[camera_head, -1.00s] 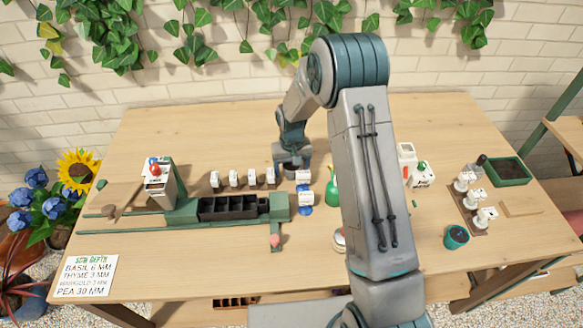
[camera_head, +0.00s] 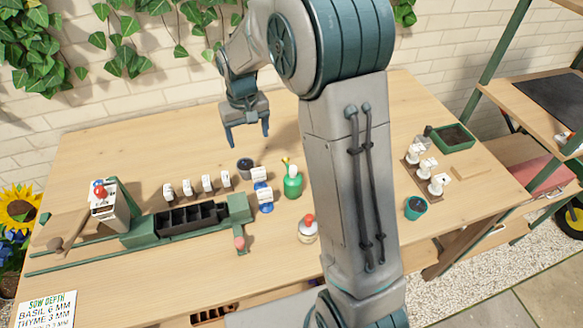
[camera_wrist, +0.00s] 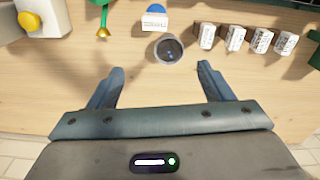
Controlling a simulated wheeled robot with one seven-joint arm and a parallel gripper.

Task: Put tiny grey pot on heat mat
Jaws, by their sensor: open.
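The tiny grey pot (camera_head: 245,165) stands upright on the table behind the label blocks, left of the green bottle. In the wrist view the pot (camera_wrist: 169,49) shows from above as a round rim with a dark inside, just beyond my fingertips. My gripper (camera_head: 248,140) is open and empty, fingers pointing down, above and behind the pot. The wrist view shows the gripper's fingers (camera_wrist: 160,70) spread apart with nothing between them. A flat black mat, which looks like the heat mat (camera_head: 550,97), lies on the shelf at the right.
A green seed tray (camera_head: 240,207) with black cells and several white label blocks (camera_head: 208,184) stand left of the pot. Shelf posts (camera_head: 500,55) rise at the right.

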